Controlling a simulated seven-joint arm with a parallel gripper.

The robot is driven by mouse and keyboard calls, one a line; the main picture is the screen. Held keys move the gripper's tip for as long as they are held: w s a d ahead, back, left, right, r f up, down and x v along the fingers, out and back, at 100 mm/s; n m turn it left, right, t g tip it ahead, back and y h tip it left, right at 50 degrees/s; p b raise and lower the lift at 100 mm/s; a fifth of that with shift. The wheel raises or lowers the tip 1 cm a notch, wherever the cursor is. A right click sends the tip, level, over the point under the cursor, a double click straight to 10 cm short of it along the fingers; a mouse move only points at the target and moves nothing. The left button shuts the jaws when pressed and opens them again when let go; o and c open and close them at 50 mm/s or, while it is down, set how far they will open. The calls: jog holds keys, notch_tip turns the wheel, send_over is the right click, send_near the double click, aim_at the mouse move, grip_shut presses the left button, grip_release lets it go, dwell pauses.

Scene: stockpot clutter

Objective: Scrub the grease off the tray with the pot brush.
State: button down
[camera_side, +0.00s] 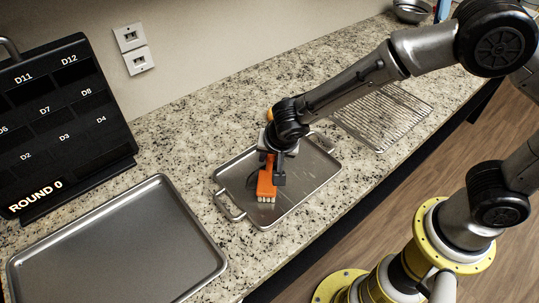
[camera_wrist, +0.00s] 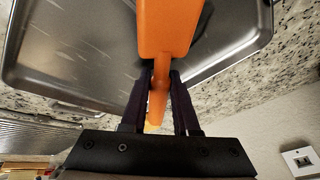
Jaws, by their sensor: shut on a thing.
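The pot brush has an orange body (camera_side: 266,180) and a block of pale bristles (camera_side: 265,199) facing down. My gripper (camera_side: 271,172) is shut on its narrow handle, and in the wrist view both fingers (camera_wrist: 162,95) close on the orange handle below the wide brush head (camera_wrist: 168,25). A metal tray with wire handles (camera_side: 305,185) lies on the counter under the brush. The bristles are at or just above the tray floor; I cannot tell if they touch. Pale streaks show on the tray in the wrist view (camera_wrist: 75,60); I cannot tell if they are grease.
A larger empty tray (camera_side: 120,255) lies at the front left. A black board marked "ROUND 0" (camera_side: 60,125) stands behind it. A wire rack (camera_side: 385,115) lies to the right, with a metal bowl (camera_side: 411,12) at the far end. Bare granite (camera_side: 200,140) lies behind the handled tray.

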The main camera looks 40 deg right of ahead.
jog(key=shift+r, duration=3)
jog(key=shift+r, duration=0.1)
jog(key=shift+r, duration=1.4)
